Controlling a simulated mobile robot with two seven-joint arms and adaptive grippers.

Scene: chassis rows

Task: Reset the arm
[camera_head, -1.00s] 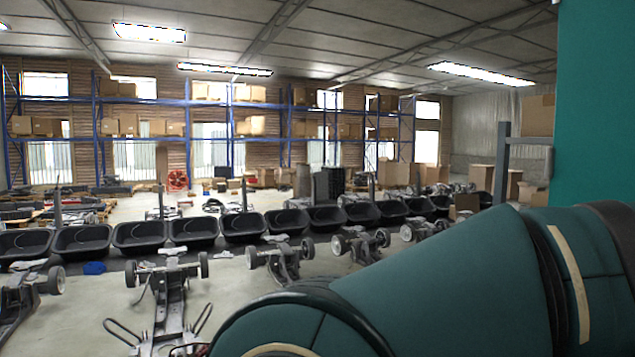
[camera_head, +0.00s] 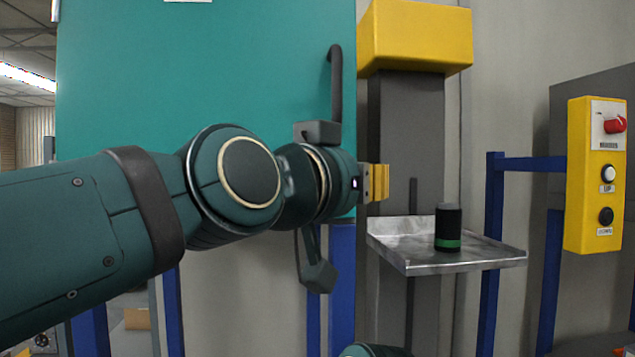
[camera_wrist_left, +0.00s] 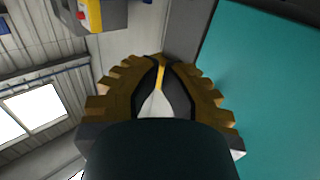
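My left arm (camera_head: 90,225), dark green with black bands, comes in from the left in the head view and reaches across the front of a large teal panel. My left gripper (camera_head: 377,183) is at its end, seen side-on in front of a grey column, above and left of a metal tray. In the left wrist view its gold ridged fingers with black inner pads (camera_wrist_left: 161,62) converge at the tips. They look shut, with nothing visible held. My right gripper is not in view; a small green part of my body shows at the bottom edge.
The teal panel (camera_head: 200,70) with a black handle (camera_head: 336,85) stands close behind the arm. A black can with a green band (camera_head: 448,228) stands on the metal tray (camera_head: 400,250). A yellow button box (camera_head: 580,235) hangs at the right by blue posts.

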